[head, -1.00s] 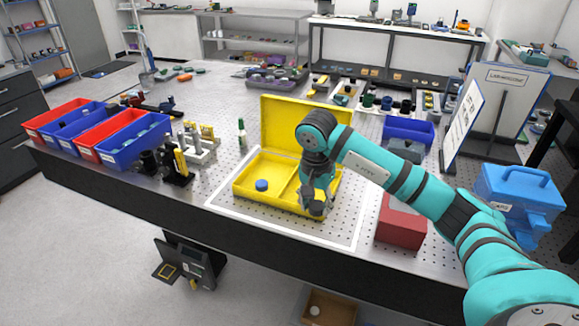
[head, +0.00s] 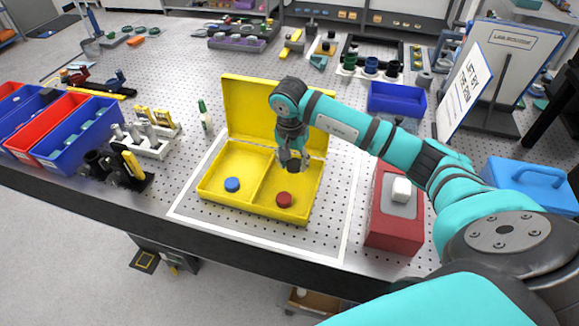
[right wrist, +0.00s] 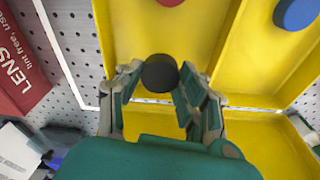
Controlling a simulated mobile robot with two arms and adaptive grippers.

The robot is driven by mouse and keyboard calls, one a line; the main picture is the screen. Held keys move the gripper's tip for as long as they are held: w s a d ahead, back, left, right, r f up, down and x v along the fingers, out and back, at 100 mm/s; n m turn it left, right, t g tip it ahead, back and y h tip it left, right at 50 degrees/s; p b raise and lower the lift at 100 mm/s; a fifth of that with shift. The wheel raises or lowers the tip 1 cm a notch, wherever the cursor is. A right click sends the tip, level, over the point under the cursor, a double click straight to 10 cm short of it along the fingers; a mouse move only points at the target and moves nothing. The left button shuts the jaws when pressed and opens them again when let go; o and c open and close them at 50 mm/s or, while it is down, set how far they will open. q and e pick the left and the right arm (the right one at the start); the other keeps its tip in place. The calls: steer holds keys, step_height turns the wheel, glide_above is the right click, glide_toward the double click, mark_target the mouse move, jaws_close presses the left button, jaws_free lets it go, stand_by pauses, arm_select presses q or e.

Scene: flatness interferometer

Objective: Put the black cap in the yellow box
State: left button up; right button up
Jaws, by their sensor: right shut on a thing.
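The yellow box (head: 208,190) stands open on the table with its lid raised at the back and a divider between two compartments. A blue cap (head: 232,184) lies in the left compartment and a red cap (head: 284,199) in the right one. My right gripper (head: 294,163) is above the right compartment, toward its back. It is shut on the black cap (right wrist: 159,73), which shows between the fingertips in the right wrist view. The black cap is also seen in the head view (head: 294,166), held above the box floor. My left gripper is not in view.
A red box (head: 393,235) with a white item on top stands right of the yellow box. A blue case (head: 530,185) is farther right. Red and blue bins (head: 75,140) and optical mounts stand at the left. A small bottle (head: 205,115) stands left of the lid.

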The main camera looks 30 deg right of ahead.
mark_target(293, 178)
steer(key=shift+w+d+f, duration=0.1)
steer(key=shift+w+f, duration=0.05)
steer(key=shift+f, duration=0.3)
step_height(293, 178, down, 3)
steer(key=shift+f+p, duration=0.1)
steer(key=shift+p, duration=0.5)
steer(key=shift+f, duration=0.3)
steer(key=o, duration=0.7)
steer(key=shift+o, duration=0.2)
